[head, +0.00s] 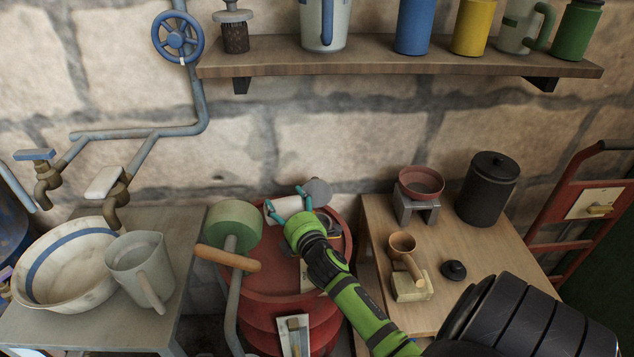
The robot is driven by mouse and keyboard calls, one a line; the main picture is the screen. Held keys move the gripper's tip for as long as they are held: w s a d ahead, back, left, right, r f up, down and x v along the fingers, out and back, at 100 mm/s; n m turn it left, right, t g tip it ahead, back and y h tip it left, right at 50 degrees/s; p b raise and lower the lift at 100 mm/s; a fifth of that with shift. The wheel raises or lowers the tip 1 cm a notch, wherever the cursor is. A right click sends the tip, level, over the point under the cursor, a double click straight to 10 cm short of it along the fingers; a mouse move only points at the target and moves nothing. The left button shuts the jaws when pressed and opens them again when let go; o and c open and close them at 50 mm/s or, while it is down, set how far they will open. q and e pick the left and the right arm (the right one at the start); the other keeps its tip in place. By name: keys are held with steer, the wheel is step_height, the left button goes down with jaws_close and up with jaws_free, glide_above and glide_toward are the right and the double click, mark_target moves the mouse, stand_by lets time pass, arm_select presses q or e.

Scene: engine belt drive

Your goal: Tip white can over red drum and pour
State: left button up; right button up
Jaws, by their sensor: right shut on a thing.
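The red drum (275,296) stands on the floor at the lower middle, between two tables. My right gripper (288,203), green with teal fingers, reaches in from the lower right over the top of the drum. It is shut on the white can (287,208), which looks tilted onto its side above the drum's back part. The fingers and wrist hide part of the can and of the drum top. I cannot see any liquid or which way the can's mouth faces. My left gripper is not in view.
A green cylinder (235,226) and a wooden handle (228,258) stand close left of the can. A grey disc (318,191) is just right of it. The left table holds a basin (60,285) and a jug (136,265). The right table holds a black canister (488,190).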

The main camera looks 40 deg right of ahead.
mark_target(296, 199)
steer(key=shift+s+d+r+m, duration=0.2)
steer(key=shift+r+m, duration=0.1)
steer(key=shift+r, duration=0.15)
steer(key=shift+s+d+f+m+t+b, duration=0.15)
steer(key=shift+f+m+t+b, duration=0.3)
steer(key=shift+m+b, duration=0.5)
stand_by(0.9)
steer(key=shift+s+d+r+m+t+h+p, duration=0.1)
steer(key=shift+d+r+m+t, duration=0.1)
steer(key=shift+r+m, duration=0.4)
steer(key=shift+s+d+r+m+t+h+p, duration=0.15)
steer(key=shift+r+m, duration=0.2)
steer(key=shift+r, duration=0.5)
steer(key=shift+s+d+r+m+t+h+p, duration=0.1)
steer(key=shift+d+r+m+t, duration=0.1)
steer(key=shift+r+m, duration=0.4)
stand_by(0.7)
